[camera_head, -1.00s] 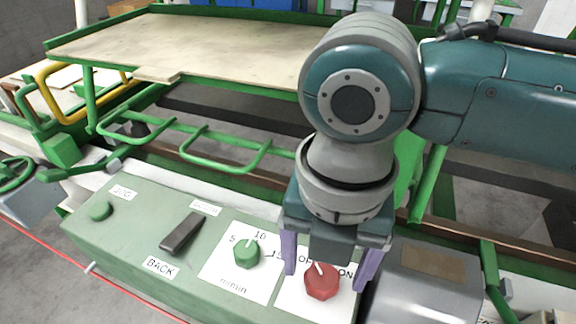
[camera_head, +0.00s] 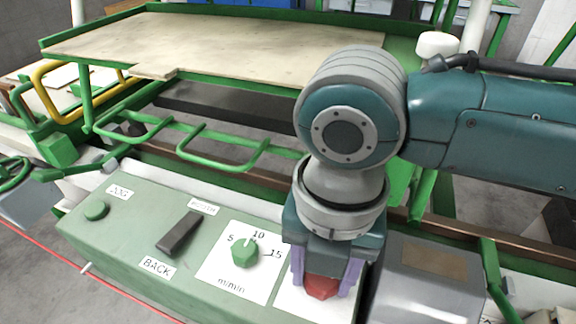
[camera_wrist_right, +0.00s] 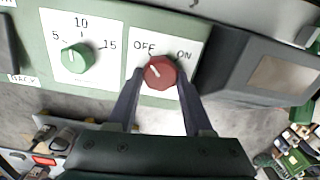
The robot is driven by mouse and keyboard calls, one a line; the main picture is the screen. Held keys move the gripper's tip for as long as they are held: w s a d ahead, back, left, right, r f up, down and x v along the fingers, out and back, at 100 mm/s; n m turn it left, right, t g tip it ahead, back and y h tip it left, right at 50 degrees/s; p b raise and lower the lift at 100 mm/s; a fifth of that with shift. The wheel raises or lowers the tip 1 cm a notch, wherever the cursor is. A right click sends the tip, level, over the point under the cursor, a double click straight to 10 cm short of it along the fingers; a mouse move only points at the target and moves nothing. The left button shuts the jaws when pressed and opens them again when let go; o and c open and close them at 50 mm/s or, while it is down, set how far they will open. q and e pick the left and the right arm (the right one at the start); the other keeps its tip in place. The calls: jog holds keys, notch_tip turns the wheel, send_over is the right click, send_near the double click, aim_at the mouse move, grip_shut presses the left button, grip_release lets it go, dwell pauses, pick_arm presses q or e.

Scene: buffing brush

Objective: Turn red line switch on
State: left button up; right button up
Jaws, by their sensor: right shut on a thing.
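The red line switch (camera_head: 321,288) is a red knob on a white plate at the right end of the green control panel (camera_head: 120,232). My right gripper (camera_head: 325,280) is shut on it from above, one purple finger on each side. In the right wrist view the red knob (camera_wrist_right: 159,72) sits between the fingertips (camera_wrist_right: 158,78). Its white pointer mark points up and left, toward the OFF label (camera_wrist_right: 144,46); the ON label (camera_wrist_right: 184,55) is to the right. In the head view the labels are hidden by my gripper. My left gripper is not in view.
A green speed knob (camera_head: 245,253) is left of the red switch, then a dark lever (camera_head: 180,233) and a green button (camera_head: 96,210). A grey box (camera_head: 428,285) stands close on the right. A wooden-topped table (camera_head: 230,45) is behind.

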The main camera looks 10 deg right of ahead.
grip_shut()
